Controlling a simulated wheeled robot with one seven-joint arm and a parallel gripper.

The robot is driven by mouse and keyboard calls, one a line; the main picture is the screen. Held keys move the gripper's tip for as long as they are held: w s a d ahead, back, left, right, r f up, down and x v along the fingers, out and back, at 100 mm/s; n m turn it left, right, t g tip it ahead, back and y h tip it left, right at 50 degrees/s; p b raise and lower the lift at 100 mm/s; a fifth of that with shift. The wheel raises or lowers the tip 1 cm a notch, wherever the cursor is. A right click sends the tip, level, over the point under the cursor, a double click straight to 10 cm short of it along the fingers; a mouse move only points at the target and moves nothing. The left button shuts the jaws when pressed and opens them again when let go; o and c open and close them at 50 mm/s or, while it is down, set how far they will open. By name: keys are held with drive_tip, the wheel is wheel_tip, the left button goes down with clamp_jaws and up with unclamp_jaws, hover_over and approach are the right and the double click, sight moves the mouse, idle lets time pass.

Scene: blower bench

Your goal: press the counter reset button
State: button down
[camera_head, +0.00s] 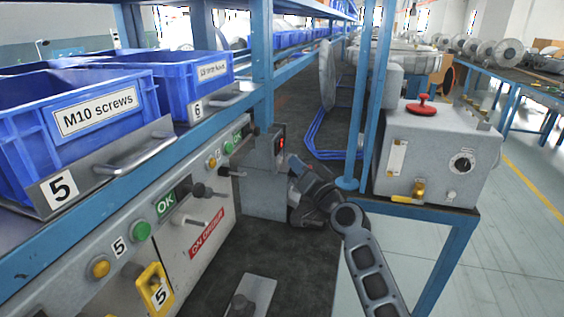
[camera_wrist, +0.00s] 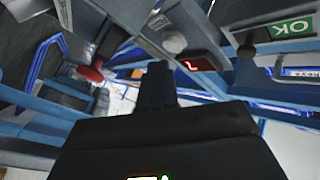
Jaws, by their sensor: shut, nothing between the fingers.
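The counter is a small dark display with a red digit (camera_head: 280,142) on a grey box at the end of the panel in the head view. In the wrist view the red-lit display (camera_wrist: 192,65) is upper right of centre, with a pale round button (camera_wrist: 174,42) beside it on the grey face. I cannot make out that button in the head view. My gripper (camera_wrist: 157,68) is shut and empty, its tip below and left of the button in the wrist picture, apparently apart from it. In the head view my gripper (camera_head: 294,172) is close below the counter, partly hidden by my arm.
Blue bins (camera_head: 75,125) stand on the shelf at left. Below, the panel carries green and yellow buttons (camera_head: 140,230), black knobs and protruding levers (camera_head: 198,190). A grey box with a red mushroom button (camera_head: 421,106) stands right, beside blue posts (camera_head: 365,100).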

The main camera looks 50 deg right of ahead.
drive_tip(key=shift+w, duration=0.15)
idle(0.6)
drive_tip(key=shift+w+a, duration=0.15)
drive_tip(key=shift+w, duration=0.1)
drive_tip(key=shift+w+a, duration=0.1)
drive_tip(key=shift+w, duration=0.25)
idle(0.9)
drive_tip(key=shift+s, duration=0.1)
drive_tip(key=shift+s+d+b, duration=0.25)
drive_tip(key=shift+s+b, duration=0.1)
drive_tip(key=shift+s, duration=0.3)
drive_tip(key=shift+s, duration=0.1)
drive_tip(key=shift+s+d+b, duration=0.25)
drive_tip(key=shift+s+b, duration=0.2)
drive_tip(key=shift+s, duration=0.3)
drive_tip(key=shift+s+d+b, duration=0.3)
drive_tip(key=shift+s+b, duration=0.2)
drive_tip(key=shift+s, duration=0.25)
drive_tip(key=shift+s+d+b, duration=0.25)
drive_tip(key=shift+s+b, duration=0.2)
drive_tip(key=shift+s, duration=0.3)
